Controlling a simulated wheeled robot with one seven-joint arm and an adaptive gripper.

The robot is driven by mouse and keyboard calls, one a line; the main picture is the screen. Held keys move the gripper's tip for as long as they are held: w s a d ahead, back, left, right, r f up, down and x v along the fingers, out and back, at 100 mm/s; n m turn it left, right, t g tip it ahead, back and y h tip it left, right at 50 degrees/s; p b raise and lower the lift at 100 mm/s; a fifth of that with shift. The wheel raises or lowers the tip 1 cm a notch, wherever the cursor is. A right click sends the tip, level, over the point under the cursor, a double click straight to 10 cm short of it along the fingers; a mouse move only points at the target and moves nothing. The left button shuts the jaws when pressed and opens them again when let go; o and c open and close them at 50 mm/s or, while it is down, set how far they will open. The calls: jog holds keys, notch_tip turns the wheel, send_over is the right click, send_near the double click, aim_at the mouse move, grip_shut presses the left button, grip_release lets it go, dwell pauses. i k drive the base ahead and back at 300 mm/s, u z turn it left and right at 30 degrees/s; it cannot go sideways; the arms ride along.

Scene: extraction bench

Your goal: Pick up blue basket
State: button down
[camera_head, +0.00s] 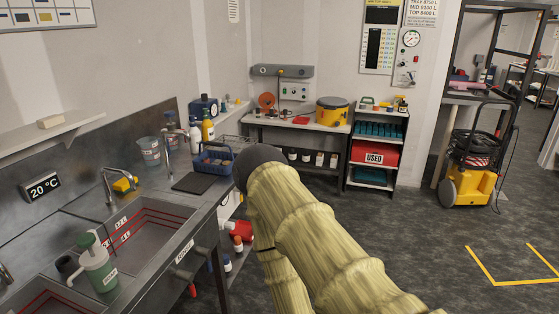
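The blue basket (207,164) stands on the metal counter near its far right corner. Its thin wire handle rises behind it, and greyish items show inside. My arm, in a ribbed yellowish cover, reaches up from the bottom right, and its dark rounded end lies just right of the basket in the picture. I cannot tell whether it touches the basket. My gripper's fingers are not visible.
A dark flat mat (192,183) lies in front of the basket. The sink (140,226) is nearer.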

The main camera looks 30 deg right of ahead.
aim_at(198, 165)
jog(key=z, duration=1.85)
jog(key=i, duration=3.4)
jog(key=u, duration=3.8)
